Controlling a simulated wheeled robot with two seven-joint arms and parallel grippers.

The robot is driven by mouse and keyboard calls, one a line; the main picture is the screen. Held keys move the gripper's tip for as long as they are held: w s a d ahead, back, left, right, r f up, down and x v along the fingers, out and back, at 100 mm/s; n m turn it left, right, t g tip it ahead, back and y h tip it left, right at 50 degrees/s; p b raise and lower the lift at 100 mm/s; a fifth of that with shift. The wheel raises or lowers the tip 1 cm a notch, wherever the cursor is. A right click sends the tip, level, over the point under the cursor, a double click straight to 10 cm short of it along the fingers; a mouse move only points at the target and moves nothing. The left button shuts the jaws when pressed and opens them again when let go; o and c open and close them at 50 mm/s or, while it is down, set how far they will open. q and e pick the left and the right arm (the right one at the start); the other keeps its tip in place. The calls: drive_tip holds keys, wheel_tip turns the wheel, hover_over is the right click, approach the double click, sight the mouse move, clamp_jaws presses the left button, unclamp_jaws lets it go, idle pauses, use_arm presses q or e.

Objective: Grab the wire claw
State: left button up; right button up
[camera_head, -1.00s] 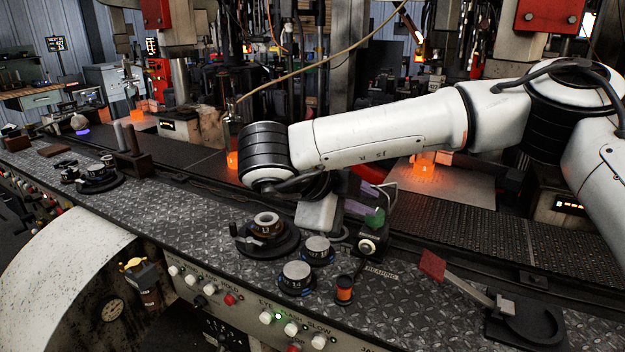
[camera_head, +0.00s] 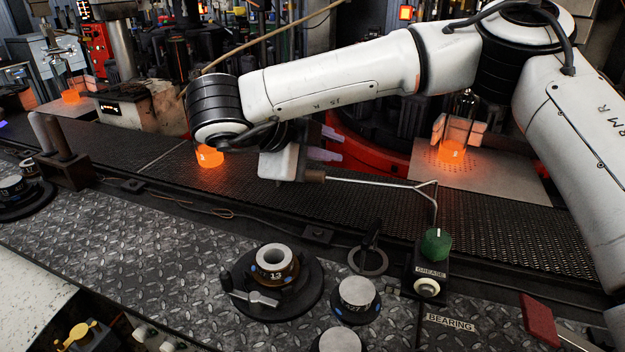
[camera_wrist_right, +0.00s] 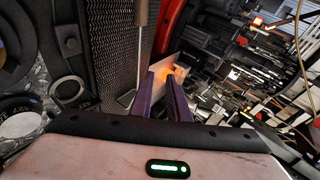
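The wire claw is a thin metal rod (camera_head: 370,182) with a brown handle end and a bent, forked wire tip. In the head view it spans the dark belt, its tip near the green knob. My right gripper (camera_head: 328,145) is just above and beside the handle end; the white gripper body hides part of the handle. In the right wrist view the wire claw (camera_wrist_right: 139,60) runs left of the purple fingers of my right gripper (camera_wrist_right: 167,92). The fingers are apart with nothing seen between them. My left gripper is not in view.
A black grease box (camera_head: 428,270) with a green knob (camera_head: 436,244) stands at the bench edge. A ring-topped fixture (camera_head: 277,263) and a capped dial (camera_head: 357,293) are nearby. Glowing orange pieces (camera_head: 452,150) lie behind. The belt (camera_head: 380,215) has free room.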

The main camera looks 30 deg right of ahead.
drive_tip(key=f+b, duration=0.1)
drive_tip(key=f, duration=0.1)
drive_tip(key=b, duration=0.4)
approach(346, 180)
drive_tip(key=shift+s+d+r, duration=0.15)
drive_tip(key=shift+s+d, duration=0.2)
drive_tip(key=shift+d, duration=0.15)
drive_tip(key=x, duration=0.5)
drive_tip(key=shift+b, duration=0.3)
drive_tip(key=w+d+f, duration=0.2)
drive_tip(key=shift+d+f, duration=0.3)
drive_tip(key=shift+w+d+f, duration=0.25)
drive_tip(key=shift+d+f, duration=0.05)
drive_tip(key=shift+d, duration=0.1)
clamp_jaws()
